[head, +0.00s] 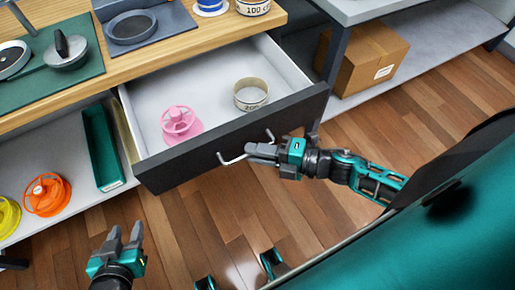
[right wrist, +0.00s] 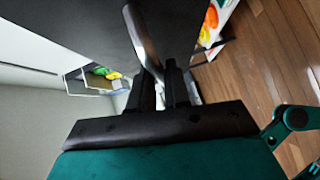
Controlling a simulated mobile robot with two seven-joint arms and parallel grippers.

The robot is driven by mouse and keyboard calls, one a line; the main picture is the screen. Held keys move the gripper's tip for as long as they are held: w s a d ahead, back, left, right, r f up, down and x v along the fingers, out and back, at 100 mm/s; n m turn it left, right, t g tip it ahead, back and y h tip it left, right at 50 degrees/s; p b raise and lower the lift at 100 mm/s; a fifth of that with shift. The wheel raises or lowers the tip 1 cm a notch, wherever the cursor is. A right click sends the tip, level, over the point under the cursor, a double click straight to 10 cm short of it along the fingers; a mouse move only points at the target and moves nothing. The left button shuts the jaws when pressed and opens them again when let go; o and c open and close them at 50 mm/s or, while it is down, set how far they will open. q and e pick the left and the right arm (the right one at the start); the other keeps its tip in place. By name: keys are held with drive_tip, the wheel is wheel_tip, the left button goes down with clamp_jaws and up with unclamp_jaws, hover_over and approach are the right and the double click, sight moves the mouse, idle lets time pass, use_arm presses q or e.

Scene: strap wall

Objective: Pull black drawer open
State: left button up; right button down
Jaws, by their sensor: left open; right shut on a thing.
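The black drawer (head: 175,174) stands pulled out from under the wooden counter in the head view, with its white inside showing. A pink spool-like thing (head: 179,124) and a round sieve-like ring (head: 250,95) lie in it. My right gripper (head: 250,152) is shut on the silver bar handle (head: 231,160) on the drawer's front. The handle (right wrist: 143,38) also shows between the fingers (right wrist: 163,85) in the right wrist view. My left gripper (head: 124,237) is open and empty, low over the floor, apart from the drawer.
The wooden counter (head: 150,68) above holds pans and a green mat (head: 85,86). A lower shelf at left has a green tray (head: 102,145) and an orange spool (head: 47,194). A cardboard box (head: 362,62) sits on a shelf at right. The wooden floor (head: 200,225) before the drawer is clear.

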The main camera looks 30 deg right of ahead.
drive_tip(key=c, duration=1.2)
unclamp_jaws()
drive_tip(key=shift+o, duration=0.2)
drive_tip(key=v, duration=1.3)
drive_tip(key=shift+a, duration=0.1)
